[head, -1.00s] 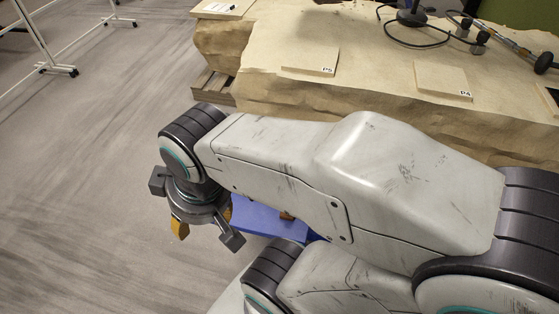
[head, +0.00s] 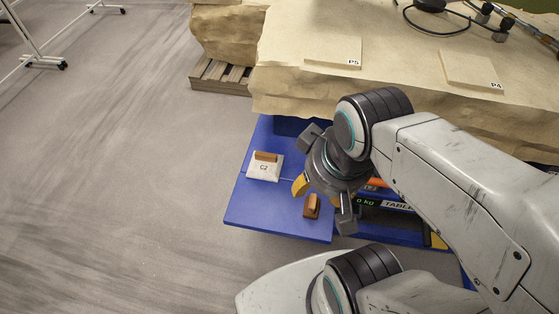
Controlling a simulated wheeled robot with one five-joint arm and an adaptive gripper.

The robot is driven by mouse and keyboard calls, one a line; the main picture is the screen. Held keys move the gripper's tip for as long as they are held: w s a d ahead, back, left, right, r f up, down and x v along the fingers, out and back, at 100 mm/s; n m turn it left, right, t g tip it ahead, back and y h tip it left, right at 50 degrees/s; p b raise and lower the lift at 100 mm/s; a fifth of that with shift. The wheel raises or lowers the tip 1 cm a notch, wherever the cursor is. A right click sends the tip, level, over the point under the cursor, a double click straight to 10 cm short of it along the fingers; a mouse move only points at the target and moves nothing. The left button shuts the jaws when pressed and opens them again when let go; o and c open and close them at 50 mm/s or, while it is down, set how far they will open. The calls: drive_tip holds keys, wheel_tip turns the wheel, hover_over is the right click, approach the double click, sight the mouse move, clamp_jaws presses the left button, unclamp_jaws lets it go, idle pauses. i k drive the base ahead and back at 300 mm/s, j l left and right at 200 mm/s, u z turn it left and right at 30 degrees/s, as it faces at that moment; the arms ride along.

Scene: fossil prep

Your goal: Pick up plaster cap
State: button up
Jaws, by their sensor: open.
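A white plaster cap (head: 264,172) marked C2, with a brown grip on top, lies on the left part of a blue platform (head: 270,215) in the head view. A second brown grip-like piece (head: 311,207) shows on the platform further right; what is under it is hard to tell. My gripper (head: 323,204) is open, with its fingers spread and one yellow fingertip showing. It hangs over the right part of the platform, to the right of the C2 cap and apart from it, close to the second brown piece in the picture. Its height above the platform cannot be told.
A large tan rock slab (head: 400,90) with flat plates marked P5 (head: 333,52) and P4 (head: 470,70) stands behind the platform. A wooden pallet (head: 222,76) is under it. Open floor lies left.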

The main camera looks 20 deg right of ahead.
sight(263, 166)
drive_tip(key=z, duration=2.45)
drive_tip(key=u, duration=2.45)
drive_tip(key=i+j+z, duration=0.25)
drive_tip(key=i+j, duration=0.2)
drive_tip(key=j, duration=0.2)
drive_tip(key=i+j+z, duration=0.3)
drive_tip(key=j, duration=0.4)
drive_tip(key=i+j+z, duration=0.15)
drive_tip(key=j, duration=0.25)
drive_tip(key=i+j+z, duration=0.1)
drive_tip(key=i+j, duration=0.15)
drive_tip(key=j, duration=0.15)
